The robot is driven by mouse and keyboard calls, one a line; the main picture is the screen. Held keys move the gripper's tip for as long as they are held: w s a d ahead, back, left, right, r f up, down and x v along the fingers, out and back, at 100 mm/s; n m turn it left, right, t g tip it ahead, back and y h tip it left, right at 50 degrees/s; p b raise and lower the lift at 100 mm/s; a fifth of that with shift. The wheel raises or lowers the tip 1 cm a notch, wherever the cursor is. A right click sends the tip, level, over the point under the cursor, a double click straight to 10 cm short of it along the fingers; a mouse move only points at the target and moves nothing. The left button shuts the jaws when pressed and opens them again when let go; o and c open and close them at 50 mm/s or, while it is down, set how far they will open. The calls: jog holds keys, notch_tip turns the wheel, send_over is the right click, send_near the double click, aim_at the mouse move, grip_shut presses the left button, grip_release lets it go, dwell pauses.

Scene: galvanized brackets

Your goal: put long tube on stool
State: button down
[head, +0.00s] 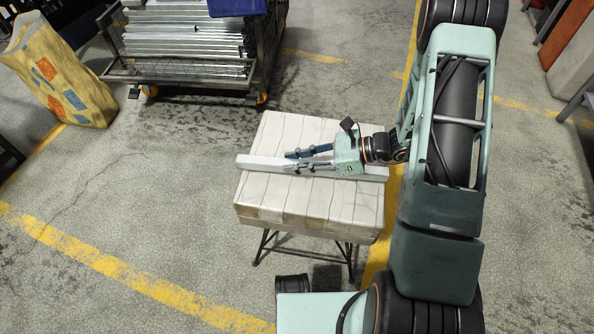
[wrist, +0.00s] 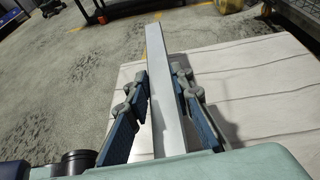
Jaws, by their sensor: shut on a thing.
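The long tube (head: 257,162) is a straight grey metal bar. In the head view it lies level across the stool's top from left to right, its left end at the edge of the top. Whether it touches the top or is just above it, I cannot tell. The stool (head: 285,204) has a pale padded top and thin dark legs. My gripper (head: 291,161) is over the stool, shut on the tube. In the wrist view the tube (wrist: 157,62) runs away between the two blue fingers (wrist: 160,98), with the pale stool top (wrist: 238,85) beneath.
A metal cart (head: 177,72) with stacked metal profiles stands behind the stool, with a blue box (head: 237,7) on it. A patterned bag (head: 62,75) stands at the left. Open concrete floor (head: 130,190) with yellow lines lies left of the stool.

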jog(key=shift+s+d+f+b, duration=0.15)
jog(key=shift+f+b, duration=0.1)
jog(key=shift+f, duration=0.65)
jog(key=shift+w+d+f+b, duration=0.1)
jog(key=shift+f+b, duration=0.15)
jog(key=shift+f, duration=0.6)
jog(key=shift+f, duration=0.15)
jog(key=c, duration=1.7)
grip_release()
jog(key=shift+s, duration=0.1)
jog(key=shift+d+r, duration=0.25)
jog(key=p+v, duration=0.2)
jog(key=v, duration=0.9)
jog(key=shift+d, duration=0.2)
